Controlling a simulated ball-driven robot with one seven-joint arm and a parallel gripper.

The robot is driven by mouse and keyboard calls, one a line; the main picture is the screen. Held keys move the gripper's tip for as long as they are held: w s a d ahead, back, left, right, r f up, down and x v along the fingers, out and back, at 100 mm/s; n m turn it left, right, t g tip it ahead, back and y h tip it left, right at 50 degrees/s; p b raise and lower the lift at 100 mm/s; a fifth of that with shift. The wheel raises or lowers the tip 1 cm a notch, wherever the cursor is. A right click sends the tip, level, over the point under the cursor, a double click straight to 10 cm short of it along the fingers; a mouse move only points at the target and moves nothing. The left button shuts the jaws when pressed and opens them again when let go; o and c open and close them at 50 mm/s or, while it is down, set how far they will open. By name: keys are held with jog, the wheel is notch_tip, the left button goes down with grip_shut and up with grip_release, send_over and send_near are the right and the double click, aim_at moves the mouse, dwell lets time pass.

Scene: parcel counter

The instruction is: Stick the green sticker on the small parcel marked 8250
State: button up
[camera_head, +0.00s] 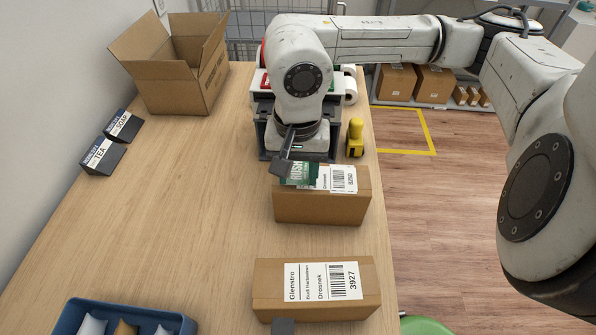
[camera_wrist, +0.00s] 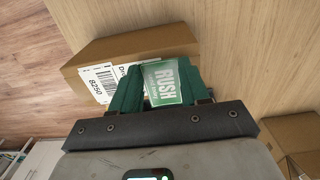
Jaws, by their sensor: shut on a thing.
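The small parcel marked 8250 (camera_head: 318,210) is a brown box on the counter, with a white label on its top. It also shows in the wrist view (camera_wrist: 150,42). My gripper (camera_head: 290,172) is over the left part of its top. In the wrist view my gripper (camera_wrist: 162,90) is shut on the green sticker (camera_wrist: 165,82), which reads RUSH. The sticker also shows in the head view (camera_head: 301,175), overlapping the label's left end. I cannot tell whether the sticker touches the parcel. The number 8250 stays readable beside it.
A second parcel (camera_head: 316,302), marked 3927, lies nearer on the counter. A blue tray (camera_head: 75,312) stands front left. TEA (camera_head: 98,160) and SOAP (camera_head: 121,128) holders and an open carton (camera_head: 180,88) are at left. A yellow stamp-like tool (camera_head: 355,140) stands behind the parcel. The middle-left counter is clear.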

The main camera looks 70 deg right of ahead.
aim_at(298, 179)
jog(key=o, duration=0.7)
jog(key=shift+r+p, duration=0.9)
jog(key=shift+r, duration=1.8)
jog(key=shift+r+p, duration=1.4)
jog(key=shift+r, duration=2.6)
